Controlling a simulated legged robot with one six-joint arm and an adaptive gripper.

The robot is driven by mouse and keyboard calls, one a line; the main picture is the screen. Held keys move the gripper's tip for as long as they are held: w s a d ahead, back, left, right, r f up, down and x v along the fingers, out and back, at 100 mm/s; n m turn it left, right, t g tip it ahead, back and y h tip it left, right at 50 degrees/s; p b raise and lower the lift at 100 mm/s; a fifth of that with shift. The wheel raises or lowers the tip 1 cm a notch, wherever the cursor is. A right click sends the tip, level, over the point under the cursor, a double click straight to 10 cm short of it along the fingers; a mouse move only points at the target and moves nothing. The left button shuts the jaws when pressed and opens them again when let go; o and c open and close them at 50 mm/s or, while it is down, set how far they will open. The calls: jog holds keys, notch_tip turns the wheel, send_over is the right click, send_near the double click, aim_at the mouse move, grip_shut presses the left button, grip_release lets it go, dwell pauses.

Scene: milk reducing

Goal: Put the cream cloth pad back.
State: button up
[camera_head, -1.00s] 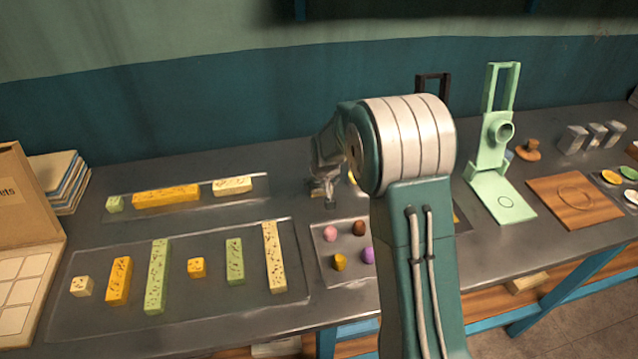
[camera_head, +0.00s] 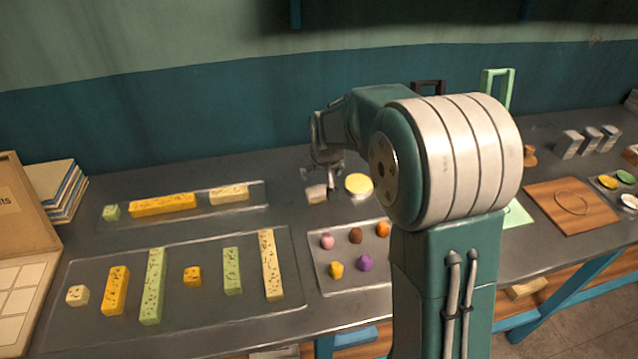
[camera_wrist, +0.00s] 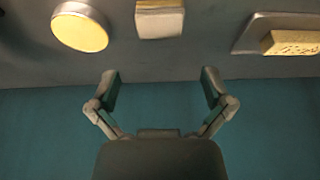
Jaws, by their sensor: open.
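The cream cloth pad (camera_head: 316,193) is a small pale block lying on the dark table, left of a round tin with a yellow top (camera_head: 359,186). My gripper (camera_head: 328,172) is above and slightly behind the pad. In the wrist view my gripper (camera_wrist: 160,80) has its fingers wide apart with nothing between them, and the pad lies beyond the fingertips, apart from them.
A tray of coloured lumps (camera_head: 318,262) lies in front. Trays with speckled bars (camera_head: 210,320) fill the left. A wooden board (camera_head: 545,205) and a green stand (camera_head: 510,95) are to the right. My arm hides part of the table.

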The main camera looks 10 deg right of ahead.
jog(key=s+r, duration=1.1)
jog(key=s, duration=0.4)
jog(key=s+r+t, duration=0.1)
jog(key=s, duration=1.6)
jog(key=shift+s+r, duration=0.15)
jog(key=shift+s, duration=0.05)
jog(key=shift+a, duration=0.1)
